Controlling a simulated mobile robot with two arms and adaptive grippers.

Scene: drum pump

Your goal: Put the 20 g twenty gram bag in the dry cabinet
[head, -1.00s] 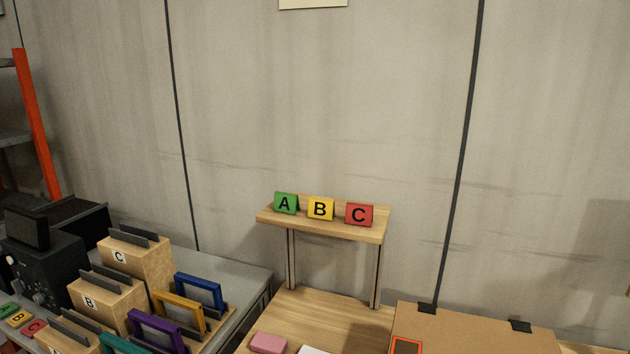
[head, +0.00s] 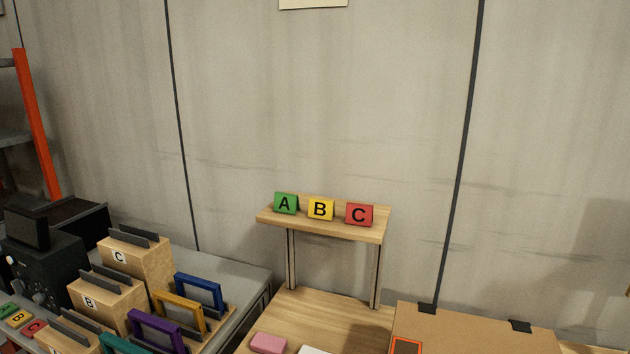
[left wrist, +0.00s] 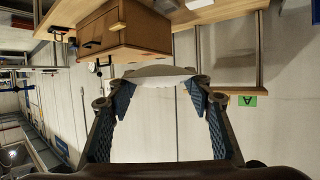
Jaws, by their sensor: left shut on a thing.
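My left gripper (left wrist: 157,90) shows in the left wrist view, shut on a pale, whitish bag (left wrist: 160,76) held between its fingertips. No weight marking on the bag can be read. The view is upside down. Beyond the bag is a brown box-like cabinet (left wrist: 122,30) with a dark handle, against a wooden table top; I cannot tell if it is the dry cabinet. Neither gripper shows in the head view, and my right gripper is in no view.
In the head view a small wooden shelf (head: 330,229) carries green A, yellow B and red C signs. Labelled wooden blocks (head: 137,262) and coloured frames (head: 200,291) crowd the grey bench at left.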

